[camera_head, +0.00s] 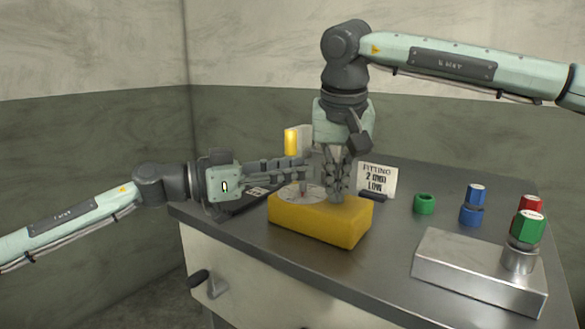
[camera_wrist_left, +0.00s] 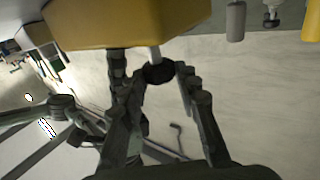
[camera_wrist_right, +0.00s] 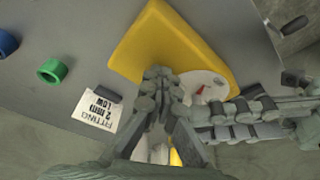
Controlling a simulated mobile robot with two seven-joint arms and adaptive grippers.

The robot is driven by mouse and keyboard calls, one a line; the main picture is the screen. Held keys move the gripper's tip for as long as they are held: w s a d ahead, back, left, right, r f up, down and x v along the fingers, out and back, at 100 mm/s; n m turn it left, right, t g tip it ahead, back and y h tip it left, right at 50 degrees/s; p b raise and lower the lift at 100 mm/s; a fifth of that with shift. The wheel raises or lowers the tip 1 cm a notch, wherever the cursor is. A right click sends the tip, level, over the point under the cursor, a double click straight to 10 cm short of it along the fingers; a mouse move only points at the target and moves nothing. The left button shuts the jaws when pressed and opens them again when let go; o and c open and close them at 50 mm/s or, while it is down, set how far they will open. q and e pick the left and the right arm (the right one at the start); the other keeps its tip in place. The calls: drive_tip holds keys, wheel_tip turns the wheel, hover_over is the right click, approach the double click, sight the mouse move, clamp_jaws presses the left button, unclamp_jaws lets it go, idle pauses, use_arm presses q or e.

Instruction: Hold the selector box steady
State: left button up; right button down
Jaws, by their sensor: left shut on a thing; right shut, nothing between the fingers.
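The selector box is a yellow block (camera_head: 322,222) lying on the grey bench. A white dial with a red pointer (camera_head: 295,192) is on its top, with a short post rising from it. My left gripper (camera_head: 303,166) reaches in level above the dial and is shut on a dark knob (camera_wrist_left: 160,72) at the top of the pale post. My right gripper (camera_head: 337,198) points down with its fingers shut and empty, tips at the top of the box beside the dial. Whether they press on it I cannot tell for sure. The right wrist view shows the box (camera_wrist_right: 165,35) and dial (camera_wrist_right: 205,87).
A card reading "FITTING 2 MM LOW" (camera_head: 377,179) stands behind the box. To the right are a green ring (camera_head: 424,204), a blue-capped piece (camera_head: 473,202) and a metal block (camera_head: 475,270) with green and red pieces. A yellow cylinder (camera_head: 291,142) stands behind. The bench front is clear.

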use_arm(q)
drive_tip(key=shift+s+d+r+n+t+y, duration=0.15)
drive_tip(key=shift+s+d+n+t+y, duration=0.1)
drive_tip(key=shift+n+t+y, duration=0.4)
drive_tip(key=shift+s+d+r+n+t+y, duration=0.2)
drive_tip(key=shift+n+t, duration=0.25)
drive_tip(key=shift+t, duration=0.5)
drive_tip(key=shift+d+n+t+y, duration=0.1)
drive_tip(key=shift+n+t+y, duration=0.85)
drive_tip(key=shift+n+t, duration=0.2)
drive_tip(key=shift+s+d+f+n+t+y, duration=0.2)
drive_tip(key=shift+n+t+y, duration=0.35)
drive_tip(key=shift+y, duration=0.2)
drive_tip(key=shift+s+d+f+n+t+y, duration=0.1)
drive_tip(key=shift+d+f+n+t+y, duration=0.1)
drive_tip(key=shift+n+t+y, duration=0.45)
drive_tip(key=shift+w+a+r+n+t+y, duration=0.1)
drive_tip(key=shift+n+t+y, duration=0.4)
drive_tip(key=shift+n+y, duration=0.85)
drive_tip(key=shift+w+n+t+y, duration=0.1)
drive_tip(key=shift+n+t+y, duration=0.5)
drive_tip(key=shift+y, duration=1.25)
drive_tip(key=shift+a+y, duration=0.1)
drive_tip(key=shift+y, duration=0.2)
drive_tip(key=o, duration=1.2)
drive_tip(key=shift+a, duration=0.1)
drive_tip(key=shift+s, duration=0.15)
